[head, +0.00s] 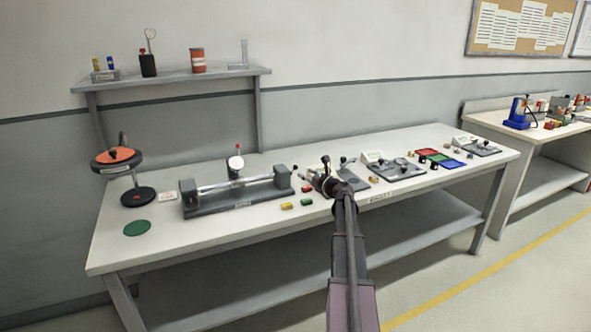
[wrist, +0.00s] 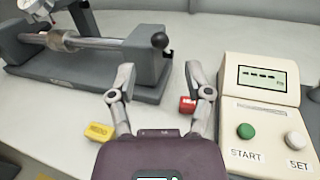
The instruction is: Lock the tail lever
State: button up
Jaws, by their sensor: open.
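The bench fixture (head: 235,205) holds a shaft (head: 232,184) between two grey end blocks, with a dial gauge (head: 235,163) over it. At its right end stands the tail block (head: 283,182). In the wrist view, the tail lever's black ball knob (wrist: 160,41) shows at the right end of the tail block (wrist: 146,62); its arm is mostly hidden. My gripper (head: 322,182) is to the right of the fixture, above the bench. In the wrist view, my gripper (wrist: 160,76) is open and empty, its fingertips apart from the knob, which lies beyond them.
A yellow block (wrist: 98,132) and a red block (wrist: 187,105) lie on the bench near the fingers. A display box (wrist: 262,115) with START and SET buttons stands close at right. A green block (head: 306,202) lies in front of the fixture's right end.

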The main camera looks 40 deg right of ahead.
aim_at(296, 168)
jog(key=w, duration=0.6)
jog(key=shift+w+a, duration=0.15)
jog(key=shift+w, duration=0.1)
grip_shut()
